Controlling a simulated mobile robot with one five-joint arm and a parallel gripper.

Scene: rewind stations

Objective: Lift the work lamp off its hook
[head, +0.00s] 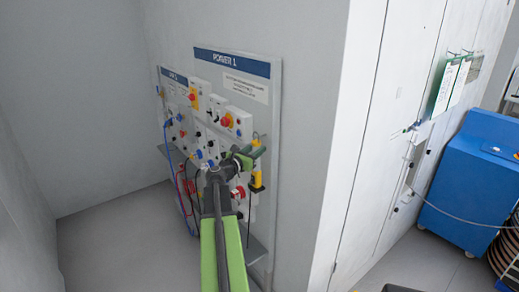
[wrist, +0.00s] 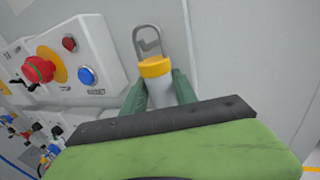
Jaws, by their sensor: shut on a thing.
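The work lamp (wrist: 156,67) has a yellow collar and a pale body, with a grey metal loop (wrist: 149,42) at its top in the wrist view. My gripper (wrist: 160,91) is shut on its pale body, one green finger on each side. The wall hook is not clearly seen. I cannot tell whether the loop still hangs on it.
The POWER 1 board (head: 262,114) carries several switch boxes. A box with a red emergency button (wrist: 40,69) stands left of the lamp. Cables (head: 176,165) hang at the board's left. A blue cabinet (head: 470,185) stands far right. The floor (head: 120,235) at left is clear.

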